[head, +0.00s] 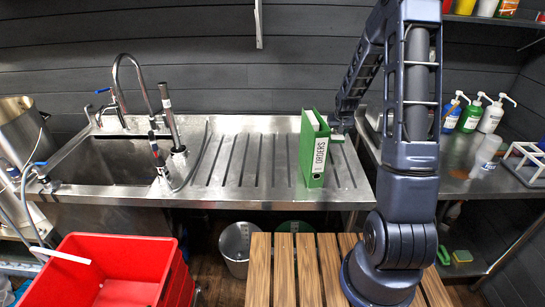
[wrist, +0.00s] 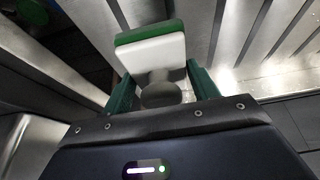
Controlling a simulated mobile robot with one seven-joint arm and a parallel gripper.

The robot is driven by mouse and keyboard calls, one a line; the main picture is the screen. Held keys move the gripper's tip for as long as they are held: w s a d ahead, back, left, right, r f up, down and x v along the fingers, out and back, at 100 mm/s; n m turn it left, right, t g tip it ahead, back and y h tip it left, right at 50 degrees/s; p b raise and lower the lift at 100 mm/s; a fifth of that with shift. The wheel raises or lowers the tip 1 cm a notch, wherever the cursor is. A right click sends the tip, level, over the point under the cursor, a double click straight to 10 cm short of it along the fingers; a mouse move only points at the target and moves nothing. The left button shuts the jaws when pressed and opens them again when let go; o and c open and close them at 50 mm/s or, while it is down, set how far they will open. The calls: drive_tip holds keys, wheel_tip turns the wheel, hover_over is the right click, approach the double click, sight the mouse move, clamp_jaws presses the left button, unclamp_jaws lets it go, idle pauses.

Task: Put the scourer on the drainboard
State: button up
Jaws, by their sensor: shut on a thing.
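The scourer (wrist: 150,50), a white block with a green face and a grey round part (wrist: 160,95) at its near end, is between the green fingers of my gripper (wrist: 160,88) in the wrist view. My gripper is shut on it. In the head view my gripper (head: 338,134) is over the right part of the ribbed steel drainboard (head: 245,165), mostly hidden behind a green binder and my arm. Grooves of the drainboard (wrist: 235,55) also show in the wrist view. Whether the scourer touches the drainboard I cannot tell.
The green binder (head: 313,150), labelled ORDERS, stands upright on the drainboard just left of my gripper. The drainboard left of it is clear, up to the sink (head: 110,160) and its taps. Several pump bottles (head: 470,115) stand on the right counter. A red crate (head: 120,270) is front left.

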drive_tip(key=shift+s+f, duration=0.45)
drive_tip(key=shift+f, duration=0.2)
drive_tip(key=w+a+r, duration=0.4)
drive_tip(key=a+r, duration=0.4)
drive_tip(key=w+a+r, duration=0.4)
drive_tip(key=a+r, duration=0.4)
drive_tip(key=f, duration=2)
drive_tip(key=shift+w+d, duration=0.1)
drive_tip(key=shift+w, duration=0.1)
drive_tip(key=shift+f, duration=0.2)
drive_tip(key=o, duration=1)
drive_tip(key=shift+v, duration=3.9)
